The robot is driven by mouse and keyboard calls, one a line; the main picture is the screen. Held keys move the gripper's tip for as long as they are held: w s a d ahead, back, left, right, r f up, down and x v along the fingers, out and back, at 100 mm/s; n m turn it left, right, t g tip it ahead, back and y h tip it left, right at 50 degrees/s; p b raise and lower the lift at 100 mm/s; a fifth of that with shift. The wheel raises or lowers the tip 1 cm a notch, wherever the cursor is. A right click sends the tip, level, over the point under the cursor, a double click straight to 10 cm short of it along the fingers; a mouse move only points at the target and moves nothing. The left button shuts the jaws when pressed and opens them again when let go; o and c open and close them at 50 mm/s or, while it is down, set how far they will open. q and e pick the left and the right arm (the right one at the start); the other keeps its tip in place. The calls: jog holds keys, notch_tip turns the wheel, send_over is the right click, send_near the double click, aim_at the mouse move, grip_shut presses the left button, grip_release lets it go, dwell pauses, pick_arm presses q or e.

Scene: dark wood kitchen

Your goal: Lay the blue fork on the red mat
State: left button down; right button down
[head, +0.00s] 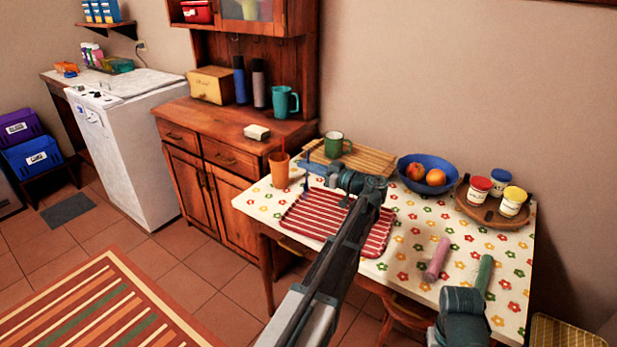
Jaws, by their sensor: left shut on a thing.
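The red-striped mat (322,219) lies flat on the flowered tablecloth, partly hidden by my left arm. My left gripper (310,170) is above the table near the mat's far left corner, just right of the orange cup (279,172). It is shut on a thin dark blue piece, which looks like the blue fork (306,184), hanging roughly upright. The fork shows only small, and I cannot tell whether its lower end touches anything. Part of my right arm shows at the bottom right, but its gripper is out of view.
A blue fruit bowl (440,164) and a tray (480,208) with jars are at the right.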

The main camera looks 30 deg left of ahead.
pick_arm(q)
notch_tip(320, 180, down, 4)
jog(key=b, duration=0.3)
jog(key=shift+r, duration=0.25)
jog(key=shift+f+b, duration=0.1)
jog(key=shift+b, duration=0.25)
jog(key=c, duration=1.4)
grip_release()
jog(key=shift+f, duration=0.1)
jog(key=o, duration=0.4)
jog(key=d, duration=1.2)
jog(key=shift+s+r, duration=0.2)
jog(key=shift+s, duration=0.2)
